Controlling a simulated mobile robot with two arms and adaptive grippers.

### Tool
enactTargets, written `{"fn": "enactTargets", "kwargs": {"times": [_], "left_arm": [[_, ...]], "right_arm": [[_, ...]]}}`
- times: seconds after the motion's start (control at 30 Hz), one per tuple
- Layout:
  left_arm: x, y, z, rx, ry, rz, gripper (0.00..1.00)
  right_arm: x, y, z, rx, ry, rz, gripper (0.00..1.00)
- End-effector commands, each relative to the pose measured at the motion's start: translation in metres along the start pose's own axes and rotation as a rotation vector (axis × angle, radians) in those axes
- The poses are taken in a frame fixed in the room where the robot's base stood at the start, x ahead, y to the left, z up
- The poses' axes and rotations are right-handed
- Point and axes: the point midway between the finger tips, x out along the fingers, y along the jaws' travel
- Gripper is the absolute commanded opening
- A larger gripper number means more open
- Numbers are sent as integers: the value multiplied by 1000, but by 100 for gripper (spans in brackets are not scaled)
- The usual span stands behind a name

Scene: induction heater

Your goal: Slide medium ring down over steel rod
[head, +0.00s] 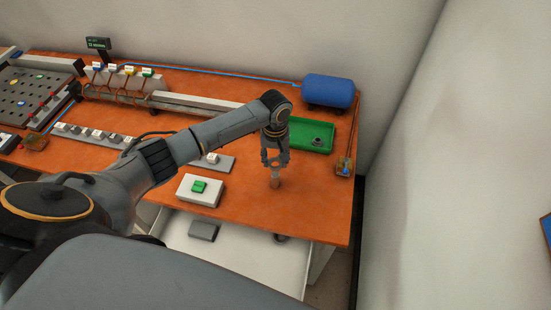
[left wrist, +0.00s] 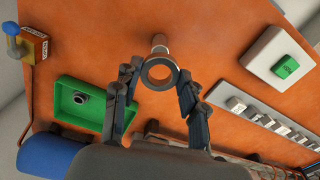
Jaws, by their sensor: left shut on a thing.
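My left gripper (head: 275,160) points down over the right part of the orange table, and its fingers also show in the left wrist view (left wrist: 159,80). It is shut on a grey metal ring (left wrist: 147,79), held at the fingertips with its hole facing the camera. A short upright steel rod (head: 275,183) with a brownish look stands just below the gripper. In the left wrist view the rod (left wrist: 159,42) shows beyond the ring, its lower part hidden by it. The rod does not show through the ring's hole. My right gripper is not in view.
A green tray (head: 297,147) with a dark ring (head: 317,143) lies behind the gripper, before a blue tank (head: 328,91). A white box with a green button (head: 199,187) stands to the left. A white drawer (head: 262,262) is open below the table edge.

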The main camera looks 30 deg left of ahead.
Motion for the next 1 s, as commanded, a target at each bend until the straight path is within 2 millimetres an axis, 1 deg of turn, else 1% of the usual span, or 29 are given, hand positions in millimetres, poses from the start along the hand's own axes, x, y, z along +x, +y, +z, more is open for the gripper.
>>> {"fn": "enactTargets", "kwargs": {"times": [0.37, 1.0], "left_arm": [[16, 0, 0, 1, 1, 1, 7], [40, 0, 0, 1, 1, 0, 7]], "right_arm": [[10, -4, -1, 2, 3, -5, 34], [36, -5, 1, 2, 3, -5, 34]]}}
